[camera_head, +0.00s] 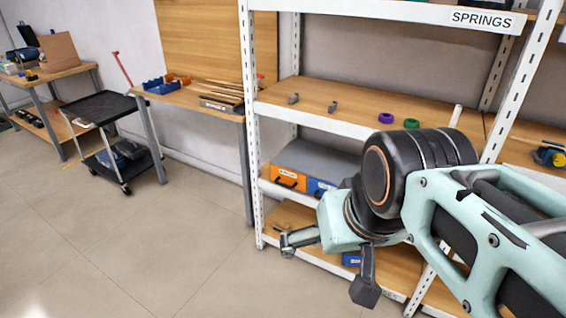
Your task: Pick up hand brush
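I cannot make out a hand brush for certain in this view. My gripper (325,268) hangs at the end of my mint-green and black arm, in front of the lower shelves of the white rack. Its two fingers are spread wide apart, with nothing visible between them. My arm hides part of the rack's middle and lower shelves.
The white rack (247,100) holds small grey parts, a purple ring (386,118), a green ring (411,123) and an orange bin (288,178). A wooden workbench (190,97), a black cart (98,108) and another bench (50,74) stand left. The floor (130,240) is clear.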

